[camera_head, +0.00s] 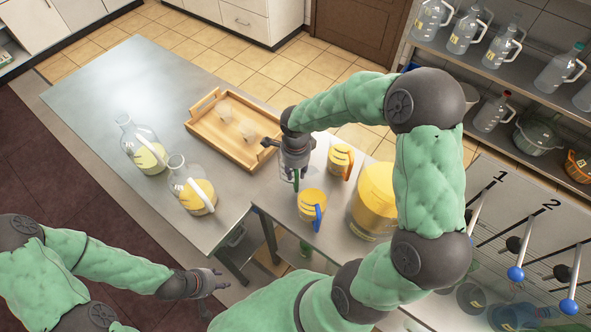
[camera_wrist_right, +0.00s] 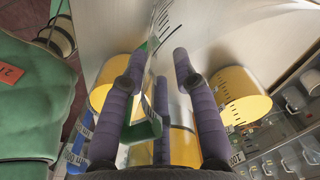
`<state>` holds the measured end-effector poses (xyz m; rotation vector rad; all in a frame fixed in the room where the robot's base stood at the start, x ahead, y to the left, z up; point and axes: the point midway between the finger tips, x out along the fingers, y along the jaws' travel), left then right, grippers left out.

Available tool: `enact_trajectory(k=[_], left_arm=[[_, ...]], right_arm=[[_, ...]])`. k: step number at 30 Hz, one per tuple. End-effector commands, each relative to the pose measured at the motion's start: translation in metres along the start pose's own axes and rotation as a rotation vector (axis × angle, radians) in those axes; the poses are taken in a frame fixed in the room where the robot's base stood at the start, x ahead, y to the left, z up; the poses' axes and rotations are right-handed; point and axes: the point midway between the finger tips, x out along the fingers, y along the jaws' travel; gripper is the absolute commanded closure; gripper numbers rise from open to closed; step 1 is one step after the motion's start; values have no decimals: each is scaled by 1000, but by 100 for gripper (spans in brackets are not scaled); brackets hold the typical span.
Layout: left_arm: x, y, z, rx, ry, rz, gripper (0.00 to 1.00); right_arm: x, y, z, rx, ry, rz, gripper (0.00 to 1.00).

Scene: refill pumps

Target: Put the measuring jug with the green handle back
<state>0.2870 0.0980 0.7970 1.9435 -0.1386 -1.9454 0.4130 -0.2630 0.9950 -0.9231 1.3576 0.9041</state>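The measuring jug with the green handle (camera_head: 296,181) is mostly hidden under my right gripper (camera_head: 294,172) in the head view. The fingers (camera_wrist_right: 157,68) stand apart, with a visible gap on the right side of the handle; I see no firm grip. My left gripper (camera_head: 218,281) is empty, its fingers apart, low beside the table's front edge.
A blue-handled jug (camera_head: 310,203), an orange-handled jug (camera_head: 339,158) and a large yellow container (camera_head: 372,200) stand close to my right gripper. A wooden tray (camera_head: 208,133) and two bottles (camera_head: 148,158) (camera_head: 186,183) are on the left table. Shelves hold more jugs.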

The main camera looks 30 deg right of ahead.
Motion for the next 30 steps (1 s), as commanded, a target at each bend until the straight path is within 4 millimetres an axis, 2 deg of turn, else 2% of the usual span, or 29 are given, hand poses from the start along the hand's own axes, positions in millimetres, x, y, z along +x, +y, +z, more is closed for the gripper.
enact_trajectory(k=[8,21,25,30], left_arm=[[-6,2,0,0,0,0,60],[-14,5,0,0,0,0,60],[-16,6,1,0,0,0,60],[-17,6,1,0,0,0,60]], right_arm=[[-6,0,0,0,0,-1,70],[-89,-1,0,0,0,-4,70],[-108,-1,0,0,-1,-3,70],[-120,0,0,-1,0,-1,70]])
